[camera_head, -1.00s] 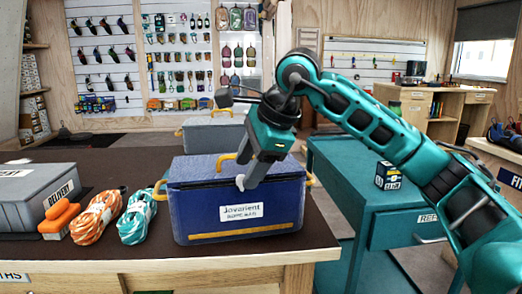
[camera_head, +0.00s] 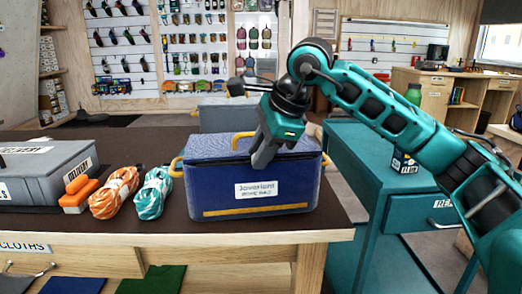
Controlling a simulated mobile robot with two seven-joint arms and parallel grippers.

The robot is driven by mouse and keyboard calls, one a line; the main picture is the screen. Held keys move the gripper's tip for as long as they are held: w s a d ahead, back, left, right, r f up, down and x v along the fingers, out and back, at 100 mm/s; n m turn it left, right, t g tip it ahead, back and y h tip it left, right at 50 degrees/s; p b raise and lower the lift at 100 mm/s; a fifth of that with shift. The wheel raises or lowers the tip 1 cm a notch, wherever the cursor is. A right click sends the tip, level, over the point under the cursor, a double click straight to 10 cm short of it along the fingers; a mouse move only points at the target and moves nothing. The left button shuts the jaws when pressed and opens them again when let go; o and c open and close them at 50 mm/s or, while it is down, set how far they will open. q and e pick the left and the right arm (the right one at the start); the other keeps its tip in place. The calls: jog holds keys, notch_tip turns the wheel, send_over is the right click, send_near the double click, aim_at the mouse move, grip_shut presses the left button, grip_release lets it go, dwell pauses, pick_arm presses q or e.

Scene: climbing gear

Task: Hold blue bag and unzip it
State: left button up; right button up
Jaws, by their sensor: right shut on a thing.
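The blue bag (camera_head: 220,187) sits upright on the dark counter top (camera_head: 110,225), near its right end. It has yellow handles, a white label and a yellow strip along its lower front. My right gripper (camera_head: 260,160) reaches down from the upper right to the top front edge of the bag. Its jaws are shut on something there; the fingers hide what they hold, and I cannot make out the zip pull. The bag's top looks closed. My left gripper is not in view.
Left of the bag lie a teal rope bundle (camera_head: 153,193), an orange rope bundle (camera_head: 115,192), an orange block (camera_head: 78,194) and a grey delivery case (camera_head: 45,178). A teal cabinet (camera_head: 385,190) with a small black box (camera_head: 404,161) stands at the right.

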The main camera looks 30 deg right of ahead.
jog(key=shift+c, duration=0.7)
jog(key=o, duration=1)
